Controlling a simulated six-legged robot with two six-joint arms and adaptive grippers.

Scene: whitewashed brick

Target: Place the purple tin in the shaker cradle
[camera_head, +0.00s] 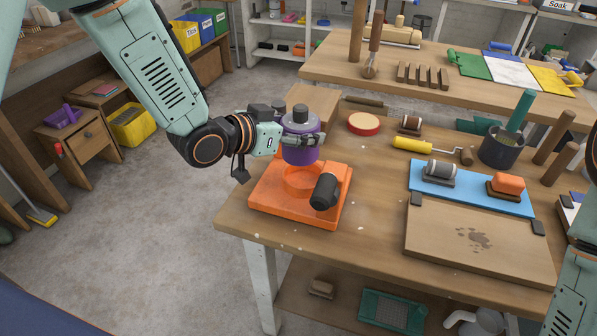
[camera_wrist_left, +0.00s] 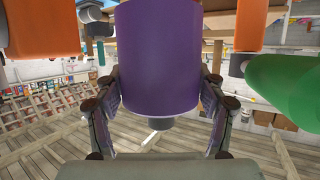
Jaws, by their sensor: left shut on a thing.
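The purple tin (camera_head: 301,151), with a grey cap on top, is upright in my left gripper (camera_head: 300,139). The gripper's fingers are shut around its upper part. In the left wrist view the tin (camera_wrist_left: 158,60) fills the space between the two fingers (camera_wrist_left: 160,95), with its cap at the lower end of that picture. The orange shaker cradle (camera_head: 268,202) stands on the near left corner of the table. The tin is just above its round orange holder (camera_head: 298,183); I cannot tell whether they touch. My right gripper is out of view.
A black cylinder (camera_head: 325,190) tilts up from the cradle's right side. A red-rimmed round pad (camera_head: 364,123) and a yellow roller (camera_head: 412,145) lie behind. A blue mat (camera_head: 458,206) and a wooden board (camera_head: 478,243) are to the right.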

